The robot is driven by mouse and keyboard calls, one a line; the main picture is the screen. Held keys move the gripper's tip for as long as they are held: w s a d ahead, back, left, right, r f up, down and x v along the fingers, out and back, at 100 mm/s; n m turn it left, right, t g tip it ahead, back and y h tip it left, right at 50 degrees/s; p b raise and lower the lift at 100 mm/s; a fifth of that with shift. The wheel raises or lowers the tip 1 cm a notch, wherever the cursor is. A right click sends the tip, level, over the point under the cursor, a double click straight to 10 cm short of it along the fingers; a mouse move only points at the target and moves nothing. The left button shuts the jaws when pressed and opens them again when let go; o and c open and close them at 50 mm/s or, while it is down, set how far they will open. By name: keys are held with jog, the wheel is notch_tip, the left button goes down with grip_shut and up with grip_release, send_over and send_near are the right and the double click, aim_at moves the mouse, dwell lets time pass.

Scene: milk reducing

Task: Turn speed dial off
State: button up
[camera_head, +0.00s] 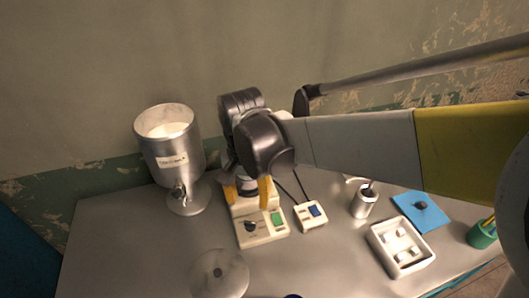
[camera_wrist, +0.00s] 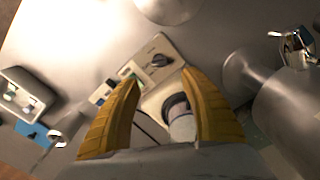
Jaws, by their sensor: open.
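The speed dial (camera_head: 250,226) is a dark round knob on a cream control box (camera_head: 263,239) with a green switch (camera_head: 276,218), on the table at the centre. In the wrist view the dial (camera_wrist: 159,60) shows beyond my fingertips, above the gap between them. My gripper (camera_head: 248,190) is open over the rear of the box, its yellow fingers pointing down. In the wrist view my gripper (camera_wrist: 166,88) has nothing between its fingertips, and they look apart from the dial. My arm hides part of the device behind the box.
A metal milk container (camera_head: 170,150) with a tap stands left of the box. A small box with a blue switch (camera_head: 311,214) sits to the right. Further right are a metal cup (camera_head: 363,204), white tray (camera_head: 376,240), blue mat (camera_head: 435,217) and green cup (camera_head: 482,236). A round disc (camera_head: 219,274) lies in front.

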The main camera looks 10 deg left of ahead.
aim_at(250, 222)
notch_tip(250, 222, down, 10)
jog(key=b, duration=0.4)
jog(key=shift+f, duration=0.25)
grip_shut()
